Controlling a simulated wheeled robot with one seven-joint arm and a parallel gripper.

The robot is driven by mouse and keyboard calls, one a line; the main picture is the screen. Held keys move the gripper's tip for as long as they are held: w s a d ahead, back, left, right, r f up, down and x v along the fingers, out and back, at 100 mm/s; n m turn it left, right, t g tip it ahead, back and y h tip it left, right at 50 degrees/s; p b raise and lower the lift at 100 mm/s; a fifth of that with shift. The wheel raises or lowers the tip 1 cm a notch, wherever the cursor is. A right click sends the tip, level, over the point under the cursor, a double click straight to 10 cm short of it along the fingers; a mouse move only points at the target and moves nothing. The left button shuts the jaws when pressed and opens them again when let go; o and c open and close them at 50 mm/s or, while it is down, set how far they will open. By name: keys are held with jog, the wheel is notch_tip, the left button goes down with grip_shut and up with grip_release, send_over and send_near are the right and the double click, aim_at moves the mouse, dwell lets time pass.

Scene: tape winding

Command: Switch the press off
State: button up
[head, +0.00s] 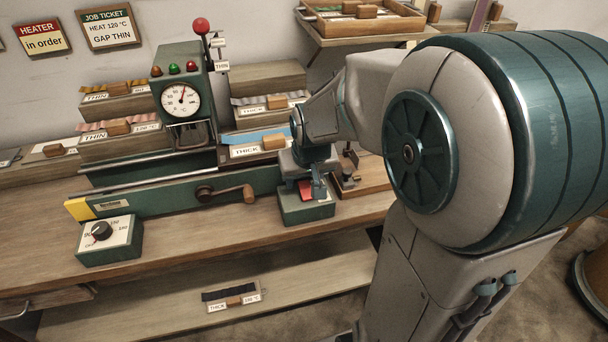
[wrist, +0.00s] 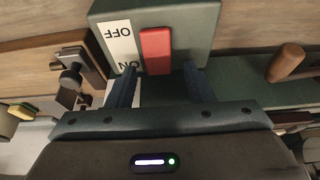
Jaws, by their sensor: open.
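The switch box (head: 306,212) is a dark green block at the right end of the press bed, with a red switch (head: 305,187) on top. In the wrist view the red switch (wrist: 156,52) sits beside a white label (wrist: 119,44) reading OFF and ON. I cannot tell which way it is tipped. My gripper (wrist: 160,80) is open and empty, its two blue fingers at the ON end of the switch, one to each side. Contact cannot be told. In the head view my gripper (head: 318,187) partly hides the box.
The green press (head: 183,62) carries a dial (head: 181,98), lamps and a red-knobbed lever (head: 202,27). A crank handle (head: 235,193) is left of the switch box. A knob box (head: 108,240) stands front left. The bench front between them is clear.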

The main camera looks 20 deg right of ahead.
jog(key=p+v, duration=0.1)
jog(key=v, duration=1.2)
jog(key=shift+s+r+p, duration=0.15)
jog(key=shift+r+p, duration=0.15)
jog(key=shift+r, duration=0.1)
jog(key=s+a+g+p, duration=0.1)
jog(key=s+p, duration=0.6)
jog(key=s, duration=0.3)
jog(key=shift+s+a+f, duration=0.25)
jog(key=shift+s, duration=0.1)
